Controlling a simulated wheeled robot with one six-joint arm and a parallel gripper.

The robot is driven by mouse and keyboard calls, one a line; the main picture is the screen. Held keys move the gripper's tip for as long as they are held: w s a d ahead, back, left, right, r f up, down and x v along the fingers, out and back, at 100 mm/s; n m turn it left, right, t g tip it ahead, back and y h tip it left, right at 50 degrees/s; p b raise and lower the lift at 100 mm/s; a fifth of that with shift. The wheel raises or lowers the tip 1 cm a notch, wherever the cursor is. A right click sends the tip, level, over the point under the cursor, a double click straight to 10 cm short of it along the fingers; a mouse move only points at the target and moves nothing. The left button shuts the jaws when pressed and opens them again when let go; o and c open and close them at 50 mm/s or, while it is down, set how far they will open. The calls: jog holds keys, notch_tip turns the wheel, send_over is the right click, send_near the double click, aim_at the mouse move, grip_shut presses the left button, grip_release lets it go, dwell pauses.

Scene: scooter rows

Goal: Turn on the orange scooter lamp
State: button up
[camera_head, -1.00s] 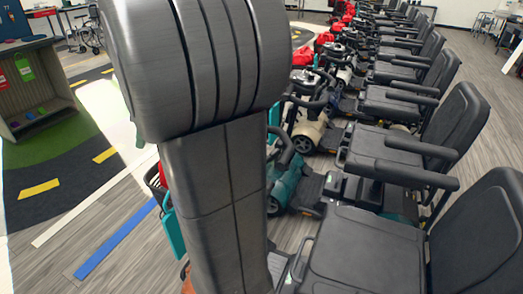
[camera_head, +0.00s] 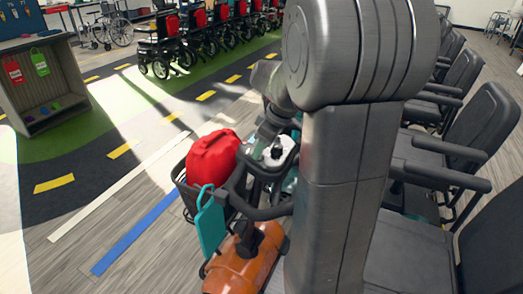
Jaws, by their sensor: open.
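The orange scooter (camera_head: 238,268) is at the bottom centre, close to me, with only part of its glossy orange body showing. Its black handlebar (camera_head: 262,212) and black wire basket (camera_head: 186,192) are above the body. I cannot make out the lamp or whether it is lit. My large grey arm hides much of the scooter's right side. The slim end of my arm, with my gripper (camera_head: 264,140), reaches down behind the handlebar area, beside a white and black console (camera_head: 279,152). The gripper is small and partly hidden; it appears open, with nothing seen in it.
A red bag (camera_head: 213,158) fills the basket, and a teal tag (camera_head: 210,224) hangs in front of it. Black scooter seats (camera_head: 478,125) line the right.

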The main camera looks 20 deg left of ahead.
jog(key=shift+a+f, duration=0.25)
jog(key=shift+f, duration=0.4)
grip_shut()
jog(key=p, duration=0.1)
jog(key=h+p, duration=0.1)
jog(key=p, duration=0.1)
jog(key=shift+a+r+h, duration=0.3)
jog(key=shift+r, duration=0.1)
jog(key=shift+a+f+h+p, duration=0.1)
jog(key=shift+f+h+p, duration=0.1)
jog(key=shift+h+p, duration=0.5)
grip_release()
